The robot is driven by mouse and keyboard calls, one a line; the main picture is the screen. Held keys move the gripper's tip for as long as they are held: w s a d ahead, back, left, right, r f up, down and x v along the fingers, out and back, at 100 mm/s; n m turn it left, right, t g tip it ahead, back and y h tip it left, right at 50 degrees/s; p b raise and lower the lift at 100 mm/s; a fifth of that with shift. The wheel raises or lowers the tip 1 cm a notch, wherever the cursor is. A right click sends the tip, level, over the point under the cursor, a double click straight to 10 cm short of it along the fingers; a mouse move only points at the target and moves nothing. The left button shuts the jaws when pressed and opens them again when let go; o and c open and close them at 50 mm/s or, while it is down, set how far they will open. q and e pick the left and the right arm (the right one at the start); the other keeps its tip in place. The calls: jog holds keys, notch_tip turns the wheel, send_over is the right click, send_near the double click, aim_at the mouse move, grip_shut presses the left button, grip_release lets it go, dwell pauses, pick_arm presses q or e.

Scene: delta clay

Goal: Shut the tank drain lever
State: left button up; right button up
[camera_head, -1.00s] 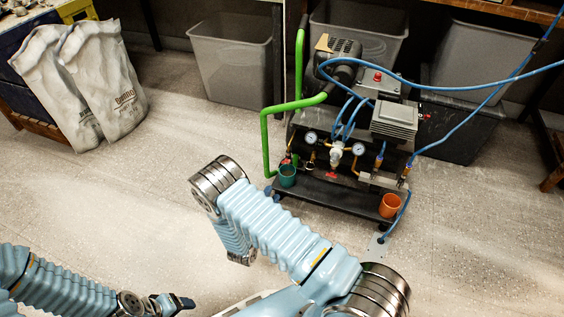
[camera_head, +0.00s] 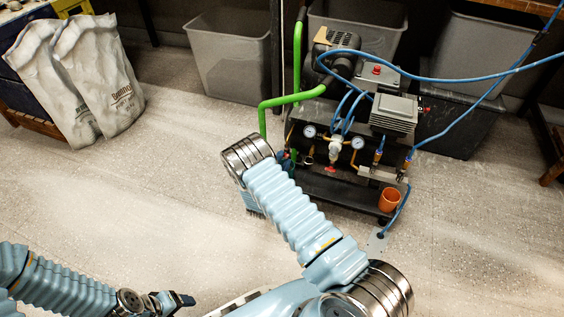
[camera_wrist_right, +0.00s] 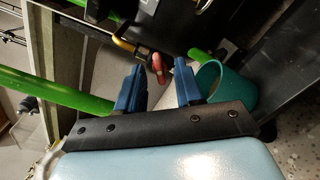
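In the right wrist view a small red lever (camera_wrist_right: 157,66) hangs by a brass fitting (camera_wrist_right: 130,48) under the dark machine frame. My right gripper (camera_wrist_right: 158,86) is open, its two blue fingers on either side of the lever's line. The lever shows in the gap near the fingertips; I cannot tell whether either finger touches it. In the head view my right forearm reaches to the left front of the compressor cart (camera_head: 345,190) and hides most of the lever area. My left gripper (camera_head: 182,299) is low at the bottom left, far from the cart; its opening is unclear.
A teal cup (camera_wrist_right: 230,92) stands right of the fingers in the wrist view. A green pipe (camera_head: 290,100) runs down the cart's left side. An orange cup (camera_head: 389,200) sits at its front right. Blue hoses cross above.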

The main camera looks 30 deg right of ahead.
jog(key=shift+c, duration=0.5)
grip_shut()
jog(key=shift+m, duration=0.3)
jog(key=shift+m+b, duration=1.6)
jog(key=shift+m, duration=1.7)
jog(key=shift+a, duration=0.1)
jog(key=shift+o, duration=0.5)
grip_release()
